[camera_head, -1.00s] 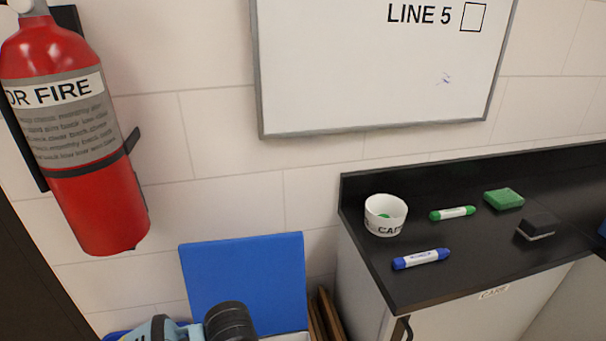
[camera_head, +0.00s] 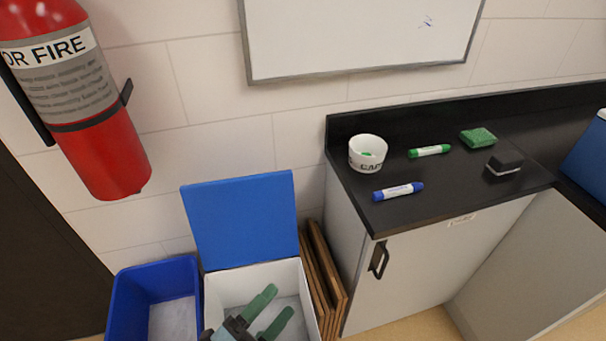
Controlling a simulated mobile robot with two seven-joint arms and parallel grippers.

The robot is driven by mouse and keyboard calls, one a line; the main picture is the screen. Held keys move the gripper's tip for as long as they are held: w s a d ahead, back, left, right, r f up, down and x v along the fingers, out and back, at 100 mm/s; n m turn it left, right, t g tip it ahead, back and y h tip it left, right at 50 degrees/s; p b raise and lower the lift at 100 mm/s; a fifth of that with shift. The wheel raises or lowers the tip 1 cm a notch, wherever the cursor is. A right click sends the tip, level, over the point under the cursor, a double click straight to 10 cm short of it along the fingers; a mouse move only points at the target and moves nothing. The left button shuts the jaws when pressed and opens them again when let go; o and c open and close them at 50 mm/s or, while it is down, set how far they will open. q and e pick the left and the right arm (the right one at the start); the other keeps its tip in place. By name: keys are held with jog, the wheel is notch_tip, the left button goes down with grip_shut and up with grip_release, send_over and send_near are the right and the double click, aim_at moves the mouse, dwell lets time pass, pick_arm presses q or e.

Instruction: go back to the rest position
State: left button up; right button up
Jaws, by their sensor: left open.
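My left gripper (camera_head: 269,313) shows at the bottom of the head view, in front of the open white box. Its two green fingers are apart, with nothing seen between them. My right gripper is not in view. On the black counter (camera_head: 440,207) lie a blue marker (camera_head: 398,191) and a green marker (camera_head: 430,151). A white cup (camera_head: 367,153) with lettering stands behind the blue marker, with something green inside it.
A white box (camera_head: 240,279) with a raised blue lid (camera_head: 243,220) stands by the wall, a blue bin (camera_head: 152,272) at its left and brown boards (camera_head: 322,270) at its right. A fire extinguisher (camera_head: 75,100), whiteboard (camera_head: 360,40), green sponge (camera_head: 478,138) and black eraser (camera_head: 505,163) also show.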

pick_arm(q)
jog(key=s+a+f+n+g+y+p, duration=0.1)
jog(key=s+a+f+n+g+y, duration=0.5)
jog(key=s+a+f+n+y, duration=0.4)
jog(key=s+a+f+n, duration=0.5)
jog(key=f+n, duration=0.3)
jog(key=n, duration=0.3)
jog(key=shift+s+y+p, duration=0.3)
jog(key=shift+s+y, duration=0.1)
jog(key=shift+s, duration=0.45)
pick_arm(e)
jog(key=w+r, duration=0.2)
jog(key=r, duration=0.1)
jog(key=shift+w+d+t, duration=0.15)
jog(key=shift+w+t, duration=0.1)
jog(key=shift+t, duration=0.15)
